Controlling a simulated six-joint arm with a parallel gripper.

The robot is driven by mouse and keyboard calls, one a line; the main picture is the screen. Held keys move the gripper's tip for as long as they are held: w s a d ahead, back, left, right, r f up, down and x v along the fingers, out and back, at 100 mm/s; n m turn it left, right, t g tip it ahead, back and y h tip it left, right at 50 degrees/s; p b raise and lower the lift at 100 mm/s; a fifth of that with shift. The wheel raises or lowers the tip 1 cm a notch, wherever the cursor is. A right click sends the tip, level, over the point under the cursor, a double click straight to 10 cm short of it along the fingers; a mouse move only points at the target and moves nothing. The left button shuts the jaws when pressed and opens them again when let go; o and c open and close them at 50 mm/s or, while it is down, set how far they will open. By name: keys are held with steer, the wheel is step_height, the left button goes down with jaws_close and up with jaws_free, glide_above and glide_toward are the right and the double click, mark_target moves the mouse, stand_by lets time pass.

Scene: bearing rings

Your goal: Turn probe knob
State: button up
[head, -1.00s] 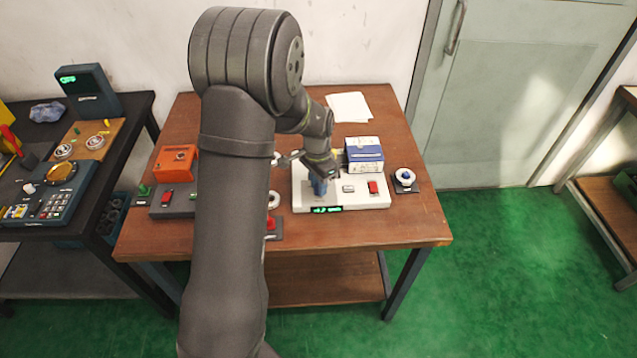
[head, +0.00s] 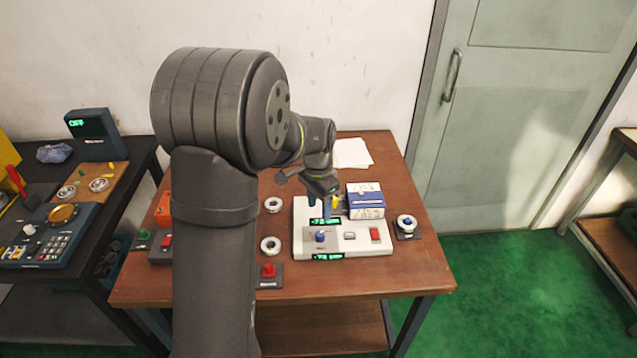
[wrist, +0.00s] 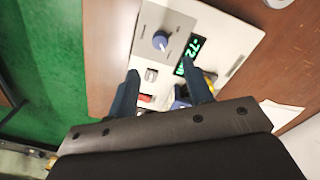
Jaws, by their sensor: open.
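The white gauge unit (head: 381,247) stands on the wooden table. A blue knob (head: 320,236) sits on its grey panel, and I take it as the probe knob; the wrist view shows it too (wrist: 161,40), with a pointer mark. My gripper (head: 322,199) is behind the knob, over the back of the unit. Its two blue fingers (wrist: 162,88) are apart with nothing held between them. The knob is clear of them.
A blue-and-white box (head: 366,205) stands close to my gripper, at the unit's back right. The unit carries a grey button (head: 349,236) and a red switch (head: 376,235). Bearing rings (head: 270,245) lie left of it. A ring holder (head: 406,226) stands at the right.

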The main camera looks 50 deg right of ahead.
step_height(320, 180, up, 8)
glide_above(320, 234)
steer(key=shift+w+d, duration=0.1)
steer(key=shift+w, duration=0.3)
steer(key=shift+f, duration=0.15)
steer(key=f, duration=1.7)
steer(key=shift+s+f, duration=0.15)
steer(key=shift+s, duration=0.15)
